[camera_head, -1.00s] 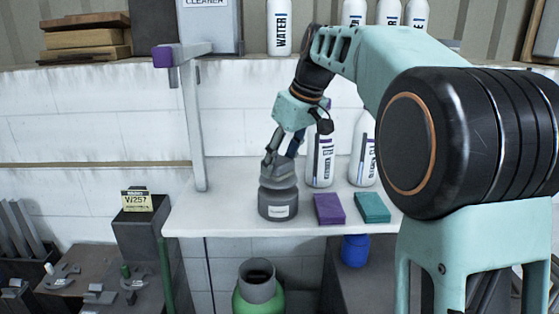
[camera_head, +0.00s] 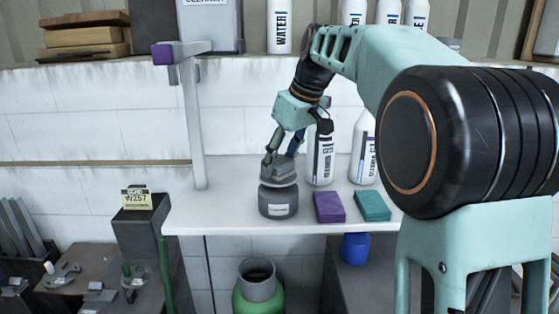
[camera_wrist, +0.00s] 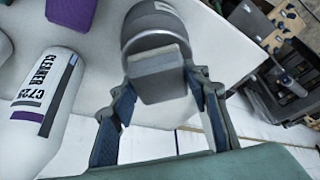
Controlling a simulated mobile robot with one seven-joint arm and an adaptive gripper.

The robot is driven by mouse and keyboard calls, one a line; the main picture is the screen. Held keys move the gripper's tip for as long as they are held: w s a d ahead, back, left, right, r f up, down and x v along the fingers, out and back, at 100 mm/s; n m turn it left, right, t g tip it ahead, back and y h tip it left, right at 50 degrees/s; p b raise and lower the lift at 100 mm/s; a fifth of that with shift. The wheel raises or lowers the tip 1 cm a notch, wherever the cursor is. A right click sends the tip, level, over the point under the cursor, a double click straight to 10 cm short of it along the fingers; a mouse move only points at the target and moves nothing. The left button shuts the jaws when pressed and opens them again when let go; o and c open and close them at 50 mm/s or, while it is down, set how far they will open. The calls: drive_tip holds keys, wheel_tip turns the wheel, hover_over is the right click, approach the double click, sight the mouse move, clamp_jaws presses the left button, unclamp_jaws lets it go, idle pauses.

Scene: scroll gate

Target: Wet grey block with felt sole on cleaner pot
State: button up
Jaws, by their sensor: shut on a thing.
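The cleaner pot (camera_head: 278,205) is a dark grey round pot with a pale label, standing on the white shelf. My gripper (camera_head: 276,160) is above it, shut on the grey block (camera_head: 279,171), which is at the pot's top. In the wrist view, the block (camera_wrist: 157,75) sits between both fingers of my gripper (camera_wrist: 160,78), in front of the pot's round top (camera_wrist: 148,17). I cannot tell whether the block touches the pot's top.
A purple block (camera_head: 329,207) and a teal block (camera_head: 372,205) lie right of the pot. White bottles (camera_head: 321,160) stand behind them. A pale post (camera_head: 193,125) rises at the shelf's left. A green container (camera_head: 258,290) is below the front edge.

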sight(280, 160)
drive_tip(key=shift+f+b, duration=0.55)
drive_tip(key=shift+f, duration=0.3)
idle(0.6)
idle(0.5)
wheel_tip(280, 160, up, 5)
drive_tip(key=p, duration=0.4)
drive_tip(key=shift+r+p, duration=0.1)
drive_tip(key=shift+p, duration=0.3)
drive_tip(key=shift+r+p, duration=0.3)
drive_tip(key=shift+r, duration=0.65)
